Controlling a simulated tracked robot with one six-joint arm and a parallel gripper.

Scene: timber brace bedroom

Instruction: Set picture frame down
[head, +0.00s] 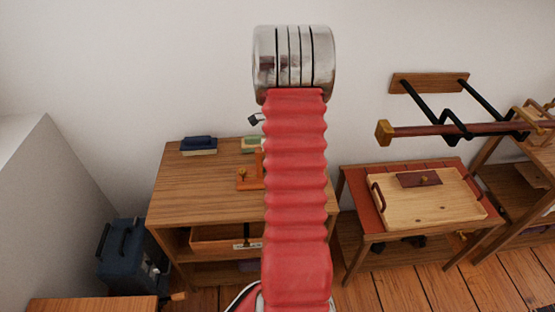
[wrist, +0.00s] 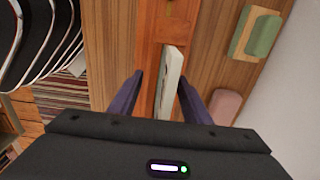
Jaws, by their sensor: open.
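A thin, pale slab, which appears to be the picture frame (wrist: 170,82), stands nearly edge-on between my fingers in the wrist view. It is at an orange wooden piece (wrist: 165,25) on the desk; whether it rests on that piece or on the desktop I cannot tell. My gripper (wrist: 160,77) is open, with one dark finger on each side of the slab. A gap shows on the left; contact on the right is unclear. In the head view the orange piece (head: 252,184) shows partly behind my red arm, which hides the slab and my gripper.
The wooden desk (head: 205,190) also holds dark blue books (head: 199,146) and a green item (head: 250,143). A pink object (wrist: 225,106) lies near my right finger. A low table with a wooden tray (head: 450,205) stands right, below a wall rail (head: 450,130). A blue case (head: 125,255) stands left.

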